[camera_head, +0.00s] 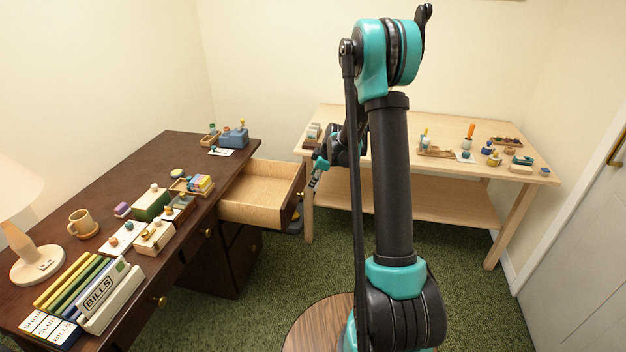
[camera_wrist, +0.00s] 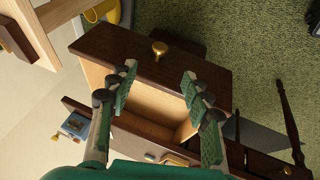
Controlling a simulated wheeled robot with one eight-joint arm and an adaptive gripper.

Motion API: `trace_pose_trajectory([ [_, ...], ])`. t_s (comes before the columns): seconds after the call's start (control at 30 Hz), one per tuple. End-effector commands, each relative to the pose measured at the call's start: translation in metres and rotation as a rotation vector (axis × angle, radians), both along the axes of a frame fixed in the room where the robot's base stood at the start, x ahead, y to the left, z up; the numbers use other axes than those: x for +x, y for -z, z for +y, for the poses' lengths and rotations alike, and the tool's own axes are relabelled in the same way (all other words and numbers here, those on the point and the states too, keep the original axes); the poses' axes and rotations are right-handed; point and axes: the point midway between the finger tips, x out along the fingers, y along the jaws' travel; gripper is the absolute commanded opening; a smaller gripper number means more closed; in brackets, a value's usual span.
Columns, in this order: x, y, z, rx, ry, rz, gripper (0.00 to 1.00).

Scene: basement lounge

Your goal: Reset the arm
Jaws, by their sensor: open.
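My arm stands raised in the middle of the head view, bent over so that its end hangs between the desk and the workbench. My gripper (camera_wrist: 158,88) is open and empty in the wrist view, its two green-padded fingers spread wide. In the head view my gripper (camera_head: 316,178) shows small, partly hidden behind my arm, near the front of the open drawer. The pulled-out drawer (camera_head: 260,194) of the dark desk looks empty where its floor shows. In the wrist view the drawer's front (camera_wrist: 205,70) with its brass knob lies ahead of the fingers.
The dark desk (camera_head: 150,165) on the left bears a lamp (camera_head: 38,250), a mug (camera_head: 82,222), binders and small boxes. A light wooden workbench (camera_head: 345,118) at the back holds several small items. A round wooden table (camera_head: 310,325) stands close in front. Green carpet lies between.

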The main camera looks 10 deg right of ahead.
Motion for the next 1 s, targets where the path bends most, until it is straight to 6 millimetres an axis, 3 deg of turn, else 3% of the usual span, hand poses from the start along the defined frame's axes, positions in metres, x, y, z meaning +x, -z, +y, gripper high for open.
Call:
trace_pose_trajectory([
  [0.17, -0.006, -0.004, -0.001, 0.003, 0.017, 0.005, 0.49],
  [0.27, -0.023, -0.016, -0.003, 0.011, 0.073, 0.022, 0.49],
  [0.6, -0.134, -0.067, -0.019, 0.063, 0.426, 0.107, 0.49],
  [0.8, -0.205, -0.08, -0.029, 0.098, 0.645, 0.143, 0.49],
  [1.0, -0.278, -0.081, -0.04, 0.138, 0.863, 0.167, 0.49],
])
